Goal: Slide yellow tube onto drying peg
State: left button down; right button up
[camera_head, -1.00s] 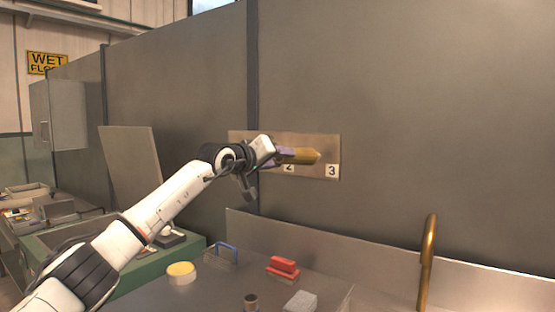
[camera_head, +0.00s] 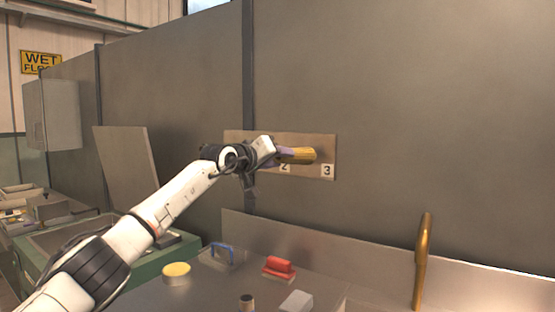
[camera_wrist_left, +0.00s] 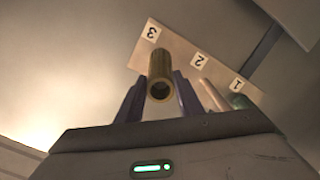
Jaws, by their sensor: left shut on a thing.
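The yellow tube (camera_head: 300,155) is held roughly level in front of the numbered board (camera_head: 322,142). My left gripper (camera_head: 284,154) is shut on it, with purple fingers on both sides. In the left wrist view the tube (camera_wrist_left: 160,72) shows its open near end, and its far end points at the board (camera_wrist_left: 180,47) just below label 3. Whether it touches the board or a peg cannot be told; any peg at 3 is hidden. A pale pinkish peg (camera_wrist_left: 213,95) stands below label 2 and a green piece (camera_wrist_left: 241,102) below label 1. My right gripper is not in view.
Below the board lies a metal counter with a yellow round pad (camera_head: 176,270), a blue-handled item (camera_head: 221,252), a red-handled brush (camera_head: 279,267) and a grey block (camera_head: 296,301). A brass tap (camera_head: 423,260) rises at the right. The air right of the board is clear.

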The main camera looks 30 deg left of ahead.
pick_arm(q)
jog(key=shift+w+d+f, duration=0.15)
jog(key=shift+w, duration=1.45)
jog(key=shift+w, duration=0.3)
jog(key=c, duration=1.2)
grip_release()
jog(key=shift+f, duration=0.1)
jog(key=shift+o, duration=0.2)
